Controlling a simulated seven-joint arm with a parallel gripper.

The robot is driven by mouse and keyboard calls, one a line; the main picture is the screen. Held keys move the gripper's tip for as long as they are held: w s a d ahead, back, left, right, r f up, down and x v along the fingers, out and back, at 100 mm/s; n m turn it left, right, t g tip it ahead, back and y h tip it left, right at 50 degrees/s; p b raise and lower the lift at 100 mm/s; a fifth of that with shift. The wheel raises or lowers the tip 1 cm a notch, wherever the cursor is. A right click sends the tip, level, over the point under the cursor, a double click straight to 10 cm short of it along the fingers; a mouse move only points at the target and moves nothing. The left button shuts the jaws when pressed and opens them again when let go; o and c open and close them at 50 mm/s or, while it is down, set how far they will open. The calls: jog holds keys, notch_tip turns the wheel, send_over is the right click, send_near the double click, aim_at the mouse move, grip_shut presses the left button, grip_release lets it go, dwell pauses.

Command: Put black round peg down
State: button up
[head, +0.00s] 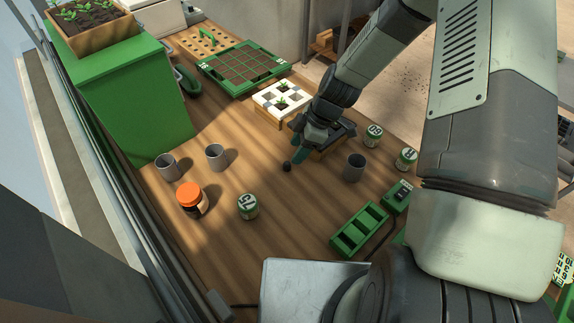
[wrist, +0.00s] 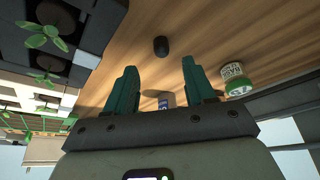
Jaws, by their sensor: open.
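The black round peg (head: 287,167) is small and dark and stands on the wooden bench near the middle of the head view. It also shows in the wrist view (wrist: 161,46), beyond and between my fingertips, with a visible gap around it. My gripper (wrist: 158,68) has two green fingers spread apart with nothing held between them. In the head view my gripper (head: 297,150) is low over the bench, just behind and above the peg. The arm partly hides the fingers there.
Grey cups (head: 216,157) and an orange-lidded jar (head: 190,198) stand left. Labelled tins (head: 248,206) and a grey cup (head: 353,167) stand nearby. A white seedling tray (head: 272,95) lies behind my gripper, a green tray (head: 359,229) in front. Bare bench lies around the peg.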

aim_at(287, 166)
jog(key=shift+d+x, duration=0.1)
jog(key=shift+x, duration=1.45)
jog(key=shift+d+x, duration=0.15)
jog(key=shift+x, duration=1.45)
grip_shut()
